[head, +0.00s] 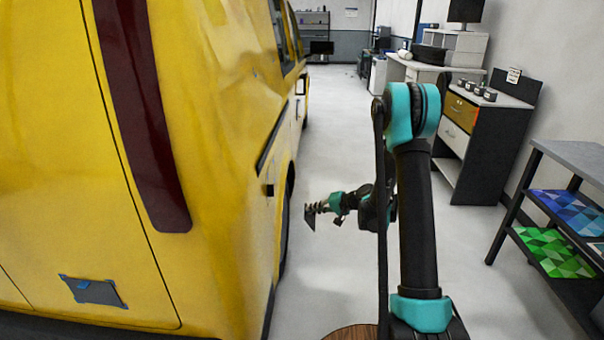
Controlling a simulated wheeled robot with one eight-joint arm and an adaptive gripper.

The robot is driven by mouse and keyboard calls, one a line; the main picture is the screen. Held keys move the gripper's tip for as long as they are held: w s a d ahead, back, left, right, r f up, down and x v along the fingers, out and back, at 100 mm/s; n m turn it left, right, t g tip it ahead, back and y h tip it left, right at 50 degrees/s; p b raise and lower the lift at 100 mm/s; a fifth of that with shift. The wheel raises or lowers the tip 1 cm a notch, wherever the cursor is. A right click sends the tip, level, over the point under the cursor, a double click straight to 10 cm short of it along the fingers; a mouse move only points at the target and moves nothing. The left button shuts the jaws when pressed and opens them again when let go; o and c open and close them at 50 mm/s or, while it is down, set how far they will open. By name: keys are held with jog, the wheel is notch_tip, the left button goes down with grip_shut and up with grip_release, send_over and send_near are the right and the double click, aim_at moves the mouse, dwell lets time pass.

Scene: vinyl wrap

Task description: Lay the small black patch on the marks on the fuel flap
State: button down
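My gripper (317,208) is at the end of my arm, to the right of the yellow van's side and apart from it. It is shut on a small dark, flat piece, the black patch (309,219), which hangs tilted at its fingertips. The yellow van (222,130) fills the left of the view. A small dark fitting (270,190) shows on its side below a black strip. I cannot make out the fuel flap or its marks on the van's side, which is seen at a steep angle.
A dark grey piece with blue tabs (98,292) is on the van's rear. A shelf table (585,158) with blue and green patterned sheets stands at right. A drawer cabinet (474,165) and a desk (418,68) stand behind it. The floor between is clear.

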jog(key=a+r+y, duration=0.1)
jog(key=r, duration=0.1)
jog(key=a+r+y, duration=0.1)
jog(key=r, duration=0.1)
jog(key=w+r+m+t+y, duration=0.1)
jog(key=r, duration=0.2)
jog(key=shift+a, duration=0.4)
notch_tip(320, 180, up, 9)
jog(key=m+t+y, duration=0.1)
jog(key=y, duration=0.2)
jog(key=shift+w+a+f, duration=0.1)
jog(key=shift+w+a, duration=0.1)
jog(key=shift+a, duration=1.2)
jog(key=shift+w+a+f, duration=0.1)
jog(key=shift+w+a, duration=0.1)
jog(key=shift+a, duration=1.15)
jog(key=shift+w+a, duration=0.2)
jog(key=shift+a, duration=1.2)
jog(key=shift+s, duration=0.3)
jog(key=shift+a, duration=0.65)
jog(key=c, duration=1.6)
grip_release()
jog(key=shift+c, duration=0.2)
